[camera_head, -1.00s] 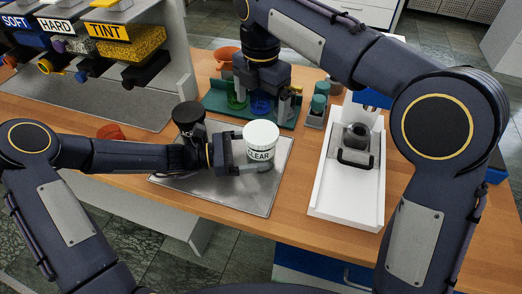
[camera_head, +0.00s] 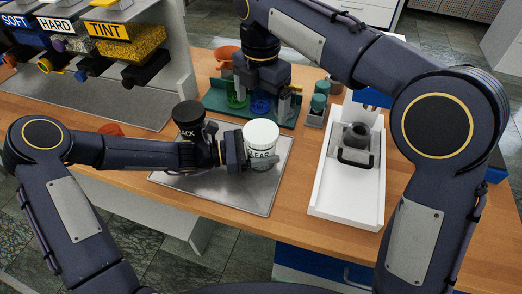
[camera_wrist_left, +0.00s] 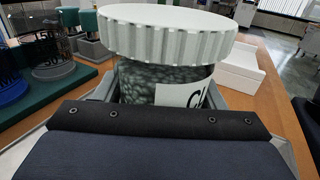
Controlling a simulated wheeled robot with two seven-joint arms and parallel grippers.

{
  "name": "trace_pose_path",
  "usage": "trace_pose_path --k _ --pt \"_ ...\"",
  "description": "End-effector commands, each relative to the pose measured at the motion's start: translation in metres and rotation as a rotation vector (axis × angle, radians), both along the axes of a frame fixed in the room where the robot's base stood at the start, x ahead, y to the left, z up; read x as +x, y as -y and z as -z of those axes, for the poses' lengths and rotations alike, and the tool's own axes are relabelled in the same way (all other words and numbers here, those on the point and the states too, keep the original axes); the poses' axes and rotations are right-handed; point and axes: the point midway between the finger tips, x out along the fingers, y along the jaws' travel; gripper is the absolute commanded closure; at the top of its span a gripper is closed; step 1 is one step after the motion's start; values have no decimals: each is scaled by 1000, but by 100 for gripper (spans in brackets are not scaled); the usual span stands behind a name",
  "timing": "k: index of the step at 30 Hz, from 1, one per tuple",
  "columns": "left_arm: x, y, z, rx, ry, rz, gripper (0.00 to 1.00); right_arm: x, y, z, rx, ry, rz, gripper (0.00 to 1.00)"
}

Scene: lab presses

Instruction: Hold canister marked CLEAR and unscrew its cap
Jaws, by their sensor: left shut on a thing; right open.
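The canister marked CLEAR (camera_head: 262,147) stands upright on the metal tray (camera_head: 235,202), with its white ribbed cap (camera_head: 261,132) on. My left gripper (camera_head: 258,163) is shut around the canister's body, below the cap. A second canister with a black cap (camera_head: 188,112), its label partly hidden by my left arm, stands to the left on the tray. My right gripper (camera_head: 262,95) is open, behind the canister and over the green rack.
The green rack (camera_head: 215,105) holds green and blue vessels at the back. A white tray (camera_head: 346,205) with a grey handled device (camera_head: 355,145) stands right. Hopper units labelled SOFT, HARD and TINT (camera_head: 125,45) stand at the far left. The tray's front is bare.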

Motion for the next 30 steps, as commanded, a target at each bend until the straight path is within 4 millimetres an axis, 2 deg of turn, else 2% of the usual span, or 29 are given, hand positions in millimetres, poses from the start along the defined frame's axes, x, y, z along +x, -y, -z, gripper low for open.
trace_pose_path --k 1,8,11,14,30 --pt "0 0 0 0 0 0 71 0 0 0 0 0 0 5" --pt "0 0 0 1 -1 0 100 0 0 1 -2 -3 63 5" --pt "0 0 0 1 -1 0 100 -1 -1 3 -5 -10 205 5" --pt "0 0 0 1 -1 0 100 -1 -1 6 -13 -17 431 5" --pt "0 0 0 1 -1 0 100 -1 -1 17 -70 -15 1929 5"
